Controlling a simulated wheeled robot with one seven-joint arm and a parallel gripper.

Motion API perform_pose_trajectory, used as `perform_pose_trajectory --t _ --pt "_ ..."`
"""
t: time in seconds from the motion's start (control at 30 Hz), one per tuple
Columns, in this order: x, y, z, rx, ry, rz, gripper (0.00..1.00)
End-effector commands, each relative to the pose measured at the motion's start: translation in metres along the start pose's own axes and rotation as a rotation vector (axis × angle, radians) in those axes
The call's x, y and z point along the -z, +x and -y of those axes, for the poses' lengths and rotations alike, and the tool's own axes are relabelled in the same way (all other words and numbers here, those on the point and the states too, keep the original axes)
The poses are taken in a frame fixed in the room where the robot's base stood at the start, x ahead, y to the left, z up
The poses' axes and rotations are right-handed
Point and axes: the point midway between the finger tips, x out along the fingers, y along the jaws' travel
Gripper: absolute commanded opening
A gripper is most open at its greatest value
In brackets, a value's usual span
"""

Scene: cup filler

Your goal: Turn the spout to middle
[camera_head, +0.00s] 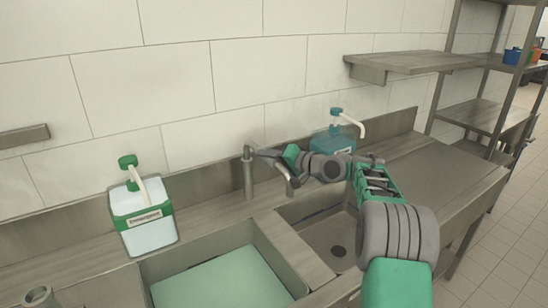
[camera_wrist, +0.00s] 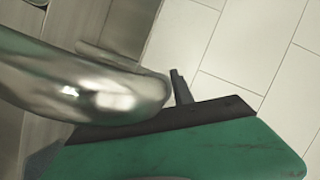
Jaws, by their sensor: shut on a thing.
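The metal faucet (camera_head: 248,178) stands upright behind the sinks. Its spout (camera_head: 291,183) reaches to the right, and its bent end hangs near the back left of the right basin (camera_head: 326,238). My gripper (camera_head: 270,155) comes in from the right at the faucet's top and is shut on the spout. In the wrist view the shiny curved spout (camera_wrist: 95,92) lies against the dark edge of a green finger (camera_wrist: 190,145). The other finger is not clear there. My gripper and wrist hide part of the spout in the head view.
The left basin (camera_head: 262,240) holds a pale green surface. A divider (camera_head: 293,252) separates the basins. A white detergent bottle (camera_head: 146,222) stands left, and a teal pump bottle (camera_head: 330,143) stands behind my wrist. A wall shelf (camera_head: 400,62) hangs at upper right. The right counter (camera_head: 440,165) is clear.

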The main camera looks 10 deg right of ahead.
Motion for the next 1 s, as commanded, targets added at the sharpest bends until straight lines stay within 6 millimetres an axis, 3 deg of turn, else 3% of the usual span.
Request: perform_pose_trajectory --t 0.2,0.23,0.5,0.77,1.0 --pt "-0.001 0.001 0.001 0.003 0.0 0.001 0.0" --pt "-0.001 0.001 0.001 0.003 0.0 0.001 0.3" --pt "0.002 -0.002 -0.001 -0.001 0.001 -0.004 0.5" --pt "0.002 -0.005 -0.002 -0.002 0.001 -0.006 0.5" --pt "0.002 -0.047 -0.004 -0.003 0.0 -0.009 0.5"
